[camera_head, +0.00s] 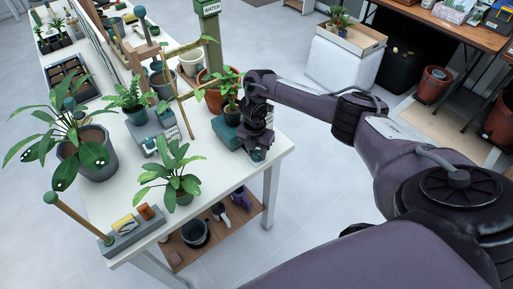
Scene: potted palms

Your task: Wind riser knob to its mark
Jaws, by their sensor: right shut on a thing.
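A teal riser block (226,132) stands near the right edge of the white table (235,175). A small green potted plant (229,92) is on or just behind it. My right gripper (257,152) points down at the right end of this riser. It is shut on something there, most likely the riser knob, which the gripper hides. I cannot make out the mark. A second, grey riser (149,132) with a leafy plant (128,95) stands to the left, with a small white label (172,132) beside it. My left gripper is not in view.
A broad-leaved plant (176,172) stands in front of the risers, and a larger dark pot (88,150) is at left. A grey block with a wooden rod (135,233) is at the front corner.

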